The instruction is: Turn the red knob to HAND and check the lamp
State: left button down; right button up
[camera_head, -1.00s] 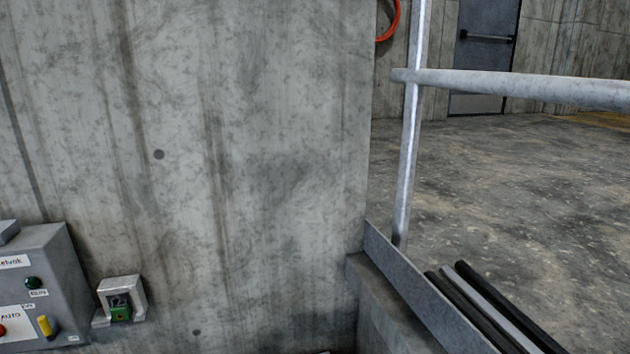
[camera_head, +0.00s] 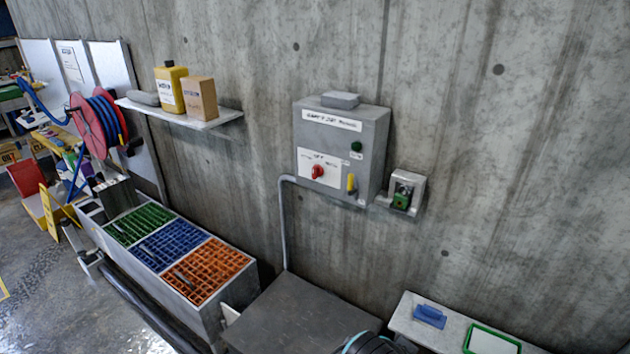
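The red knob (camera_head: 318,171) is on a white label plate on the front of a grey control box (camera_head: 342,148) fixed to the concrete wall. Small lettering surrounds the knob; it is too small to tell which position the knob points to. A yellow lever or switch (camera_head: 351,182) is to the right of the knob. Neither gripper can be made out; a dark rounded part at the bottom edge is cut off.
A small bracket with a green item (camera_head: 402,197) is right of the box. Below stand a dark flat-topped surface (camera_head: 300,318) and a bin with green, blue and orange grids (camera_head: 205,270). A shelf (camera_head: 190,118) holds a yellow bottle and cardboard box. A hose reel (camera_head: 97,125) is at left.

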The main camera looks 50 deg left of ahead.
aim_at(317, 171)
jog(key=k+j+u, duration=0.15)
jog(key=u, duration=1.45)
